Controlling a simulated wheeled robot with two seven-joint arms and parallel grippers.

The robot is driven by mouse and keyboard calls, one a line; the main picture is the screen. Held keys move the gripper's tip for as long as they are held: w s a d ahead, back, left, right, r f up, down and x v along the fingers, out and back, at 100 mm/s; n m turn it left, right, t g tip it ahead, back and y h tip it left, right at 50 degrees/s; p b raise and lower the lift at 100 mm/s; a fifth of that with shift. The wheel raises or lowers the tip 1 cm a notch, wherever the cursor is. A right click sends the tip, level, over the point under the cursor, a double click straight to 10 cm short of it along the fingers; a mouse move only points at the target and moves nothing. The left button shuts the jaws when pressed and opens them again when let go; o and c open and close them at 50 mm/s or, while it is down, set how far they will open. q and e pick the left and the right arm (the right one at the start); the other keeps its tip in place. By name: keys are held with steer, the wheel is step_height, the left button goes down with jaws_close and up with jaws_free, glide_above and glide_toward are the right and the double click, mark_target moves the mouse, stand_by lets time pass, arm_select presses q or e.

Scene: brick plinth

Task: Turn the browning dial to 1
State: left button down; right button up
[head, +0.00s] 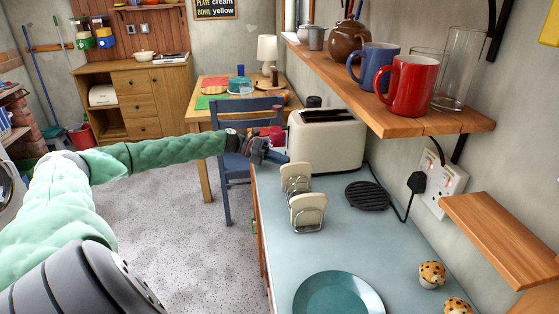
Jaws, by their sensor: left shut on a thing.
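The cream toaster (327,141) stands at the far end of the blue-grey counter, with a dark slot area on top. My left gripper (279,156) is at the toaster's left end, touching or very close to it. It is shut on what appears to be the browning dial, which the fingers hide. The number the dial points to cannot be read from here. My right gripper is not in view.
A toast rack (304,228) with bread slices stands in front of the toaster. A shelf (400,105) with mugs overhangs the right side. A blue chair (235,172) stands left.

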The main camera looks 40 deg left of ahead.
arm_select(q)
steer(key=c, duration=1.3)
jaws_free()
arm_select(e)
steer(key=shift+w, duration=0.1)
arm_select(q)
steer(key=shift+o, duration=0.2)
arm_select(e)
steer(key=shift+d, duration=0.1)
arm_select(q)
steer(key=shift+s+a, duration=0.2)
steer(key=shift+a, duration=0.25)
steer(key=b+v, duration=0.1)
steer(key=v, duration=0.4)
steer(key=shift+s+a+b, duration=0.15)
steer(key=shift+a+b, duration=0.05)
steer(key=shift+b, duration=0.1)
steer(key=shift+s+a+r, duration=0.3)
steer(key=shift+a+r, duration=0.05)
steer(key=shift+a, duration=0.15)
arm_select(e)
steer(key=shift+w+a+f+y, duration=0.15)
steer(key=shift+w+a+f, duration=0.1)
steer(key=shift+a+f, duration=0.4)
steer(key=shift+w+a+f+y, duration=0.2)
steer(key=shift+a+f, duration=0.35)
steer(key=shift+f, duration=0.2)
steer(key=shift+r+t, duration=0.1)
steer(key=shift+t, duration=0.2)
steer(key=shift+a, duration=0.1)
